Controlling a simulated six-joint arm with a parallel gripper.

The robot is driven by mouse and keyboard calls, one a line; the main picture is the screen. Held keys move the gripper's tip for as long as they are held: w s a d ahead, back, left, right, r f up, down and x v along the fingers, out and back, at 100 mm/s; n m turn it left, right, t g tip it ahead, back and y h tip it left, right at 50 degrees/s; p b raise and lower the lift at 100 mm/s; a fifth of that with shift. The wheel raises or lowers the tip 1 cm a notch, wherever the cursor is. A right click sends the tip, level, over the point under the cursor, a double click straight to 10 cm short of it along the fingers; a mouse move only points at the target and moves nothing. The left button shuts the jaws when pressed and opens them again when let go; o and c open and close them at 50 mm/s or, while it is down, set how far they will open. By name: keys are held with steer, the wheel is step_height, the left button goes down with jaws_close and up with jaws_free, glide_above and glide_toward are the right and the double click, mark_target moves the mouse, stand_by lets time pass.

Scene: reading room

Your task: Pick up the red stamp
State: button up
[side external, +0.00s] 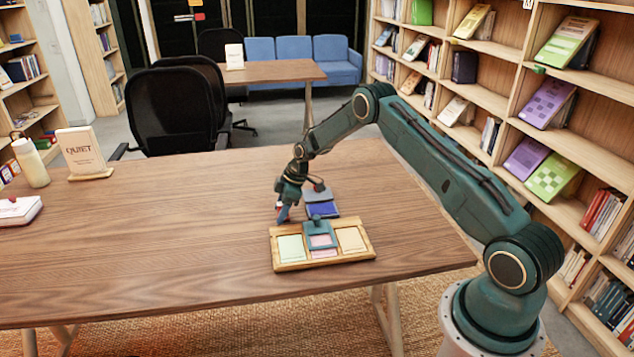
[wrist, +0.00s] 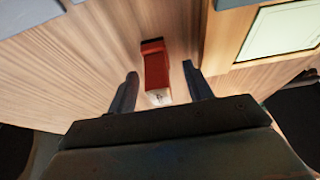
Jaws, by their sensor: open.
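The red stamp (wrist: 156,70) shows in the wrist view on the wooden table, a red block with a dark far end and a pale near end bearing a small dark mark. In the side view only a bit of red (side external: 284,212) shows by my fingers. My gripper (wrist: 160,82) is open, with one finger on each side of the stamp's near end and a gap on both sides. In the side view my gripper (side external: 284,211) points down at the table, left of the blue ink pad and behind the wooden tray. I cannot tell its exact height over the stamp.
A wooden tray (side external: 287,265) with pale cards and a teal block (side external: 320,228) stands close in front. An open blue ink pad (side external: 322,209) lies to the right. A QUIET sign (side external: 83,152) and a bottle (side external: 30,163) stand far left. The table's (side external: 150,235) left-middle is clear.

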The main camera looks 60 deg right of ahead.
mark_target(280, 203)
steer(key=shift+w+f, duration=0.1)
steer(key=shift+f, duration=0.15)
stand_by(0.3)
steer(key=c, duration=1.1)
steer(key=shift+r, duration=0.1)
step_height(280, 203, up, 20)
steer(key=shift+f, duration=0.1)
stand_by(0.4)
